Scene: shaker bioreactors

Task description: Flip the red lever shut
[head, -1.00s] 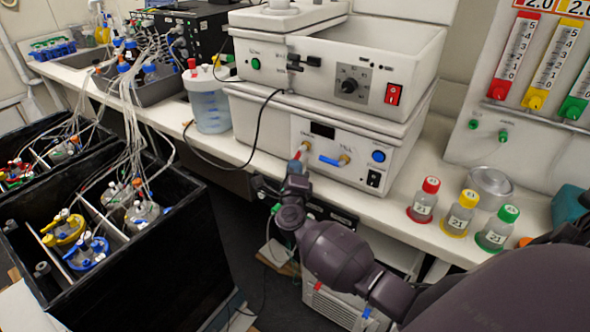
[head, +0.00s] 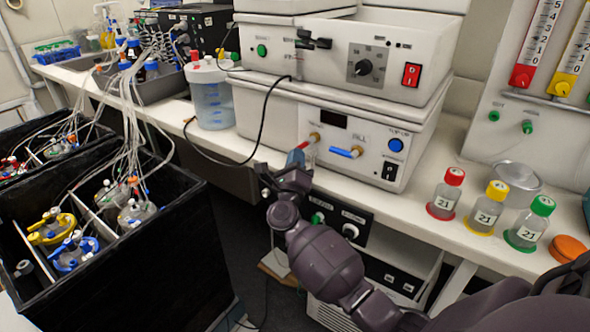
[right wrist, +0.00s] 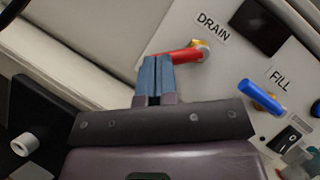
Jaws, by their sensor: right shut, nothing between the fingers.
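The red lever (head: 302,145) sits on a brass valve under the DRAIN label on the front of the white machine. In the head view it slopes down and left from the valve. In the right wrist view the red lever (right wrist: 178,55) reaches left from the valve. My right gripper (right wrist: 155,72) is shut with its blue-grey fingers together, at the lever's free end and overlapping it in the picture. I cannot tell whether they touch. In the head view my right gripper (head: 295,160) is just below the lever. My left gripper is not in view.
A blue lever (head: 345,152) under the FILL label is right of the red one. A black cable (head: 263,120) hangs left of the panel. A jug (head: 211,95) stands further left. Bottles with red (head: 447,195), yellow and green caps stand on the bench at right.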

